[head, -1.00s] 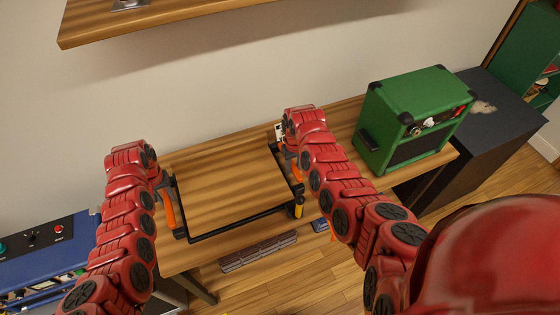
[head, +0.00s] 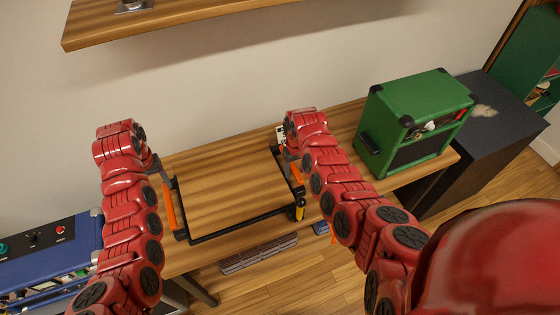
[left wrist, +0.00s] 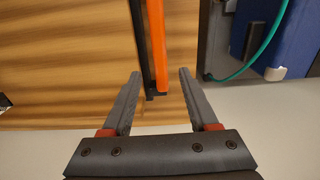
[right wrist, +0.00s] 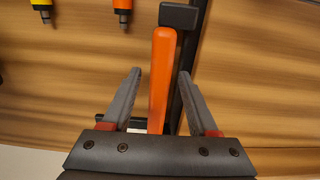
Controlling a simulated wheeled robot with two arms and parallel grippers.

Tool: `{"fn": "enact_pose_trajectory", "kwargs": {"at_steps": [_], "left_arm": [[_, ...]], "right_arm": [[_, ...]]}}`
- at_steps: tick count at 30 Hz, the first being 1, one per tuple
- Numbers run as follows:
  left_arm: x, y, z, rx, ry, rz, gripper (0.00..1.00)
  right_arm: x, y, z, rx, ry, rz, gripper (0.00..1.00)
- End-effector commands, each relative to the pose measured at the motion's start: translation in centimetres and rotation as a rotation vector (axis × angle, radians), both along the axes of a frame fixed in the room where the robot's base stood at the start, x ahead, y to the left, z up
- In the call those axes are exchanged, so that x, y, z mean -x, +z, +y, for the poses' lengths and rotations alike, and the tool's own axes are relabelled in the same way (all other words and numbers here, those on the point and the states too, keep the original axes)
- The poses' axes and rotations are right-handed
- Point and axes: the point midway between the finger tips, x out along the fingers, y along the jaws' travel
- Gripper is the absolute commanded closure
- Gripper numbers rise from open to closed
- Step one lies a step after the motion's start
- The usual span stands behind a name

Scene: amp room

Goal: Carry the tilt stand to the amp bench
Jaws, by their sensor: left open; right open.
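The tilt stand, a black frame (head: 240,225) with orange side handles, lies on a wooden bench (head: 335,130). Wood shows inside the frame; I cannot tell whether it is a panel or the bench top. My left gripper (head: 160,172) is open at the left orange handle (head: 168,207). In the left wrist view this handle (left wrist: 157,45) lines up between the spread fingertips (left wrist: 160,73). My right gripper (head: 289,157) is open at the right handle (head: 297,175). In the right wrist view that handle (right wrist: 161,75) runs between the open fingers (right wrist: 159,72).
A green amp (head: 415,120) stands on the bench to the right, beside a dark cabinet (head: 490,125). A wooden shelf (head: 180,18) hangs above. A blue cart (head: 50,265) is at the left. Orange and yellow-tipped tools (right wrist: 121,12) lie near the right handle.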

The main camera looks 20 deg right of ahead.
Motion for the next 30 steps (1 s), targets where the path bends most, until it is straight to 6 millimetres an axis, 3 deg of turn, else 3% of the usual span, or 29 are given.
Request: {"fn": "enact_pose_trajectory", "kwargs": {"at_steps": [1, 17, 23, 30], "left_arm": [[-0.2, 1.3, 0.0, -0.001, -0.001, -0.008, 0.4], [0.0, 3.3, 0.0, 0.001, 0.001, -0.001, 0.4], [0.0, 3.3, 0.0, 0.0, 0.001, -0.001, 0.4], [0.0, 3.3, 0.0, 0.0, 0.0, 0.0, 0.4]], "right_arm": [[0.0, 0.0, 0.0, 0.0, 0.0, 0.0, 0.4], [0.0, 0.3, 0.0, 0.0, 0.0, -0.001, 0.4], [-0.1, 2.5, 0.0, 0.001, -0.001, -0.004, 0.4], [-0.2, 7.4, 0.0, 0.002, -0.001, -0.004, 0.4]]}}
